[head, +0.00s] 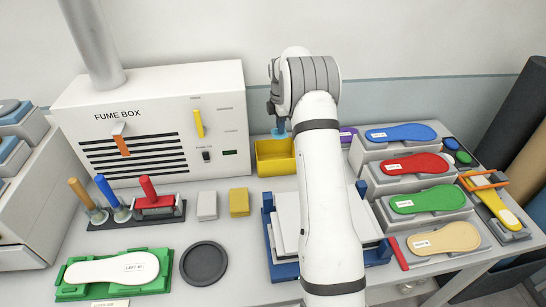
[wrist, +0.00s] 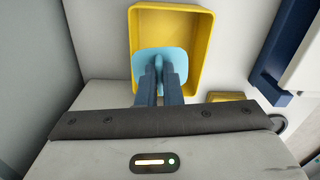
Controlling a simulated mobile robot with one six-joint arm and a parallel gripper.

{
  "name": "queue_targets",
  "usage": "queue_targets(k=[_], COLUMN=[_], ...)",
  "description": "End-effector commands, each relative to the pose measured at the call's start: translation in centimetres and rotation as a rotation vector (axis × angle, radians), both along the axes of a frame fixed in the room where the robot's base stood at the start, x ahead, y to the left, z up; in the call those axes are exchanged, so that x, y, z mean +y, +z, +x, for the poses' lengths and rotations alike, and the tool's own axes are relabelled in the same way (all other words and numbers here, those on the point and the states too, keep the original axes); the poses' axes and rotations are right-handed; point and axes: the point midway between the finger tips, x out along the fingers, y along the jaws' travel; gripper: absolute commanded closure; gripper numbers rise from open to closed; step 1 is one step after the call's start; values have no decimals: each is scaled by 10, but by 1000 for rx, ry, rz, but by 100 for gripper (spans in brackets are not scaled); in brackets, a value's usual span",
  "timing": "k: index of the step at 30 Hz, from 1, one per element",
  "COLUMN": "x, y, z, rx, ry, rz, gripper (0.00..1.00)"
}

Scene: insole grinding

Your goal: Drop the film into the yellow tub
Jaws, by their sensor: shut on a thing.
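The yellow tub (head: 274,160) stands on the bench at the right end of the fume box. In the wrist view the open yellow tub (wrist: 203,30) lies beyond my fingers. My gripper (wrist: 159,72) is shut on a light blue film (wrist: 176,60), which spreads out on both sides of the fingertips. The film appears over the tub's opening. In the head view the film (head: 279,133) shows as a small blue patch at the tub's upper rim. My arm hides part of the gripper there, and I cannot tell the film's height above the tub floor.
The white fume box (head: 160,120) stands left of the tub. A blue tray (head: 268,235) with white sheets lies in front, partly behind my arm. Yellow (head: 239,202) and grey blocks sit left of it. Coloured insoles (head: 413,163) rest on grey stands at the right.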

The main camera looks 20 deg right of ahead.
Motion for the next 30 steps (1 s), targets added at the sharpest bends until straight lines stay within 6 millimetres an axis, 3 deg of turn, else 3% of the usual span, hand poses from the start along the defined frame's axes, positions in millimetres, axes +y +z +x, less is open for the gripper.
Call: queue_targets(k=[16,27,28,30], x=[-1,-1,-2,-2], y=[-54,-59,-59,-59], z=[0,0,-1,0], rx=[0,0,0,0], ry=[-1,-2,-2,-2], rz=[0,0,0,0], gripper=[100,100,93,87])
